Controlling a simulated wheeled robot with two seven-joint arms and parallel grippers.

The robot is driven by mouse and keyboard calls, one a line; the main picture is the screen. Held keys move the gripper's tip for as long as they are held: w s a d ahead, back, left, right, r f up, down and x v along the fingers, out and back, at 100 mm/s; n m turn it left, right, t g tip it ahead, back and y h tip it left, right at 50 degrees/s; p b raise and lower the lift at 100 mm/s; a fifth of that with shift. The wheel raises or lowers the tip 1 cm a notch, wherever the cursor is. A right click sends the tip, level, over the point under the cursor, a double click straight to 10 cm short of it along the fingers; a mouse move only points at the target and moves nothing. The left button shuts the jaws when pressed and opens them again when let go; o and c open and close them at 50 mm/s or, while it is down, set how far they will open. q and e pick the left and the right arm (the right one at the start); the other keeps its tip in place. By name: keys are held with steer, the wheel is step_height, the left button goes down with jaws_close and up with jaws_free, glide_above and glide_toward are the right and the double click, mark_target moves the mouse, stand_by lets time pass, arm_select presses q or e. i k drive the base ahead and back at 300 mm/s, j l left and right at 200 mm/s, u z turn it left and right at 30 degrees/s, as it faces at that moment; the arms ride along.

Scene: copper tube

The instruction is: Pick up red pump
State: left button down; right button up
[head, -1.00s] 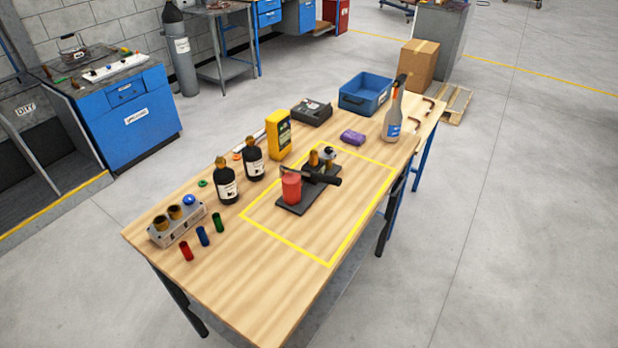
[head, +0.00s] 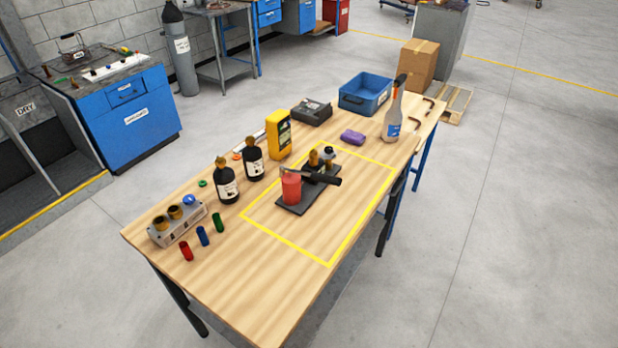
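The red pump (head: 291,188) has a red cylindrical body at the left end of a dark base plate (head: 294,207). A black handle or bar (head: 322,177) lies across its upper part, and brass and grey fittings (head: 315,158) stand behind it on the same base. The pump is upright on the wooden table (head: 270,285), inside the yellow taped rectangle (head: 290,243). Neither of my grippers shows in the head view.
Two dark bottles (head: 227,184), a yellow meter (head: 279,135) and a grey block with cups (head: 178,224) stand left of the tape. A purple item (head: 352,137), blue bin (head: 365,92) and spray bottle (head: 394,112) are at the far end. The near table is clear.

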mark_target(299, 192)
steer(key=k+j+u, duration=0.1)
steer(key=k+u, duration=0.2)
steer(key=k, duration=0.35)
steer(key=l+u, duration=0.1)
steer(key=u, duration=0.3)
steer(key=i+l+u, duration=0.15)
steer(key=u, duration=0.25)
steer(key=l+u, duration=0.1)
steer(key=u, duration=0.25)
steer(key=l+u, duration=0.15)
steer(key=u, duration=0.25)
steer(key=l, duration=1.95)
steer(key=i+l, duration=0.15)
steer(key=l, duration=1.85)
